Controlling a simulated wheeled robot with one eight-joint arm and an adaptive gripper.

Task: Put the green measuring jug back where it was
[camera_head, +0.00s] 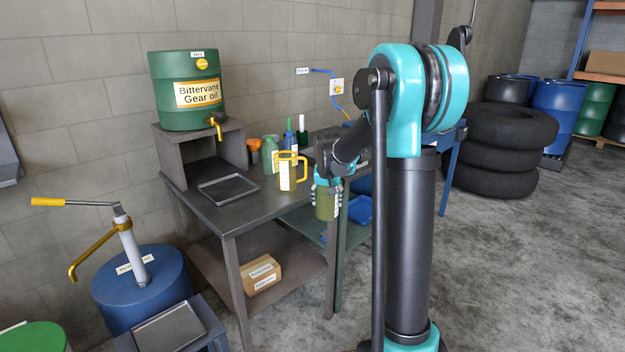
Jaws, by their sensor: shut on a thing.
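The green measuring jug (326,204) is held upright in my gripper (327,187), off the right edge of the dark workbench (265,212). My gripper is shut on the jug's upper part, and its fingers hide some of it. A yellow measuring jug (287,172) with a white label stands on the bench to the left of my gripper. I cannot tell from this view how far the green jug is from the bench edge.
A green gear oil drum (187,97) with a brass tap sits on a stand, with a drip tray (228,189) below. Bottles (271,152) stand behind the yellow jug. A blue drum (140,285) with a hand pump is at left. Stacked tyres (498,150) stand at right.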

